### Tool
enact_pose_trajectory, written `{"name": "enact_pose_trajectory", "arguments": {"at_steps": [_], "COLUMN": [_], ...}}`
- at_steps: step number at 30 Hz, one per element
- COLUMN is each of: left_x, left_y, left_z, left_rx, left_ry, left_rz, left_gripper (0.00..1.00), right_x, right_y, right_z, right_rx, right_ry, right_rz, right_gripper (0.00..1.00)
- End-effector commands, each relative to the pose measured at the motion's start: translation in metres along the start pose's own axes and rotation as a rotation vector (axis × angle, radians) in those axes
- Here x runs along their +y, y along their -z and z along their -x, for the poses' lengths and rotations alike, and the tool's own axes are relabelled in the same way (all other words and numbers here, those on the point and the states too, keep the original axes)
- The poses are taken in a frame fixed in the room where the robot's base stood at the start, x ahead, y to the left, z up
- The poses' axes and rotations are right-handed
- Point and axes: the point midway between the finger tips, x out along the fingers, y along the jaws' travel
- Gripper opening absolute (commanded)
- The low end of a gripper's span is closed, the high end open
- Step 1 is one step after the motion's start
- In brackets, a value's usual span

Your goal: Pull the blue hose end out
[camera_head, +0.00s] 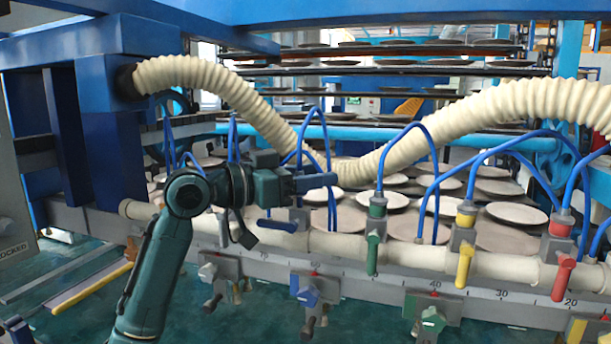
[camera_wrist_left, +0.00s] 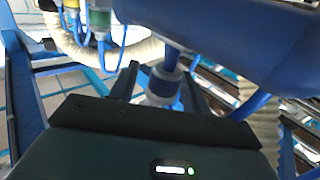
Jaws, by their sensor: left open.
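The thin blue hose (camera_head: 326,158) arches up behind my left gripper and drops toward the pale pipe. Its lower end is largely hidden by the gripper in the head view. In the left wrist view, the blue hose end (camera_wrist_left: 172,57) runs into a fitting with a blue collar (camera_wrist_left: 164,82). My left gripper (camera_head: 318,181) is open above the pipe. In the left wrist view, its fingers (camera_wrist_left: 160,84) lie on either side of the fitting; I cannot tell whether they touch it. My right gripper is not in view.
The pale pipe (camera_head: 340,246) carries fittings with green (camera_head: 377,205), yellow (camera_head: 466,215) and red (camera_head: 562,225) collars. Thick ribbed cream hoses (camera_head: 215,80) arch behind. Several plates (camera_head: 515,213) lie on racks. A blue post (camera_head: 117,165) stands left.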

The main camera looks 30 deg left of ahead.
Motion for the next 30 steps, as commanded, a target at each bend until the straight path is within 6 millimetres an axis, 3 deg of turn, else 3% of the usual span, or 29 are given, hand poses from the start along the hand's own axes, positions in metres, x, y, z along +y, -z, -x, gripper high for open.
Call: {"name": "enact_pose_trajectory", "arguments": {"at_steps": [5,15,21,30], "left_x": [-0.001,0.000,-0.001,0.000], "left_y": [-0.003,-0.004,-0.002,0.000], "left_z": [0.014,0.087,0.119,0.132], "left_rx": [-0.001,-0.002,0.000,0.000], "left_ry": [0.002,0.003,0.002,0.001], "left_rz": [0.000,-0.002,0.000,-0.001], "left_gripper": [0.47,0.47,0.47,0.47], "right_x": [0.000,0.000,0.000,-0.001], "right_y": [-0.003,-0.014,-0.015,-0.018], "right_z": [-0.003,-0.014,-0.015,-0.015], "right_rx": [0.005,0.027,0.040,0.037], "right_ry": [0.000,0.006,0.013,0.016], "right_rz": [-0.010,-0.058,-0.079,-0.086], "right_gripper": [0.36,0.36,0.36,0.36]}}
